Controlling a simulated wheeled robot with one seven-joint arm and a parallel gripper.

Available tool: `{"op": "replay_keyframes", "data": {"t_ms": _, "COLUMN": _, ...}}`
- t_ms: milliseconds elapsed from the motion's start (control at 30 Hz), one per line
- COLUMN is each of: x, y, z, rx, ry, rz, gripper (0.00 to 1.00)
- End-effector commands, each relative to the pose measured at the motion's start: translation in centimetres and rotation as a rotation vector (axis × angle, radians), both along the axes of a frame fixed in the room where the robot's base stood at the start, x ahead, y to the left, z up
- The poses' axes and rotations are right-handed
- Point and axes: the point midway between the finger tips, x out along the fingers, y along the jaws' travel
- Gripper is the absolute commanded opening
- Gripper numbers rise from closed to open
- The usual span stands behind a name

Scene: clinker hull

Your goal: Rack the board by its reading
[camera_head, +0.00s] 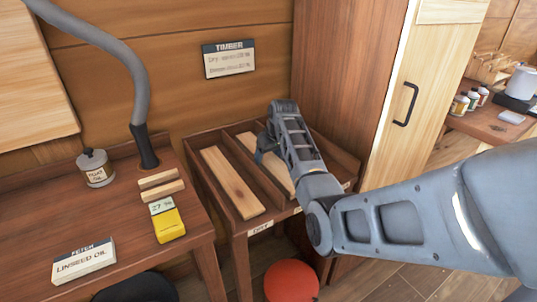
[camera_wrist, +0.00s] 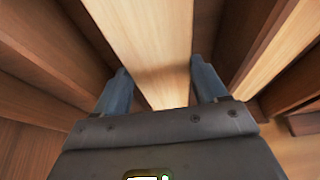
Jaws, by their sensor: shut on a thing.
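A pale board (camera_head: 277,174) lies in the middle bay of the timber rack (camera_head: 241,228), beneath my gripper (camera_head: 268,147). In the wrist view my gripper (camera_wrist: 158,78) has one finger on each side of this board (camera_wrist: 150,35) and is shut on it. Bay dividers stand on both sides. A yellow meter (camera_head: 170,226) on the bench has a pale green display that seems to read 27 %. The TIMBER sign (camera_head: 229,60) on the wall lists dry and green values, too small to read surely. My arm hides part of the rack's right side.
Another board (camera_head: 231,183) lies in the left bay. The bench (camera_head: 122,222) holds a tin (camera_head: 95,167), small wood strips (camera_head: 162,190) and a linseed oil card (camera_head: 84,262). A red round stool (camera_head: 291,281) stands below the rack. A tall cabinet (camera_head: 392,100) stands right.

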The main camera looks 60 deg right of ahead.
Motion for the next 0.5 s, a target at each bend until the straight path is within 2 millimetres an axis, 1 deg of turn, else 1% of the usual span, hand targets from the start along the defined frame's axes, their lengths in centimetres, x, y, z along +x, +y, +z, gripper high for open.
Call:
{"op": "replay_keyframes", "data": {"t_ms": 133, "x": 0.01, "y": -0.01, "z": -0.2, "rx": -0.001, "ry": -0.001, "rz": 0.0, "gripper": 0.34}}
{"op": "replay_keyframes", "data": {"t_ms": 167, "x": 0.02, "y": -0.01, "z": -0.19, "rx": -0.001, "ry": -0.001, "rz": 0.0, "gripper": 0.73}}
{"op": "replay_keyframes", "data": {"t_ms": 433, "x": 0.0, "y": 0.0, "z": -0.19, "rx": 0.0, "ry": 0.0, "rz": 0.0, "gripper": 0.99}}
{"op": "replay_keyframes", "data": {"t_ms": 500, "x": 0.0, "y": 0.0, "z": -0.19, "rx": 0.0, "ry": 0.0, "rz": 0.0, "gripper": 1.0}}
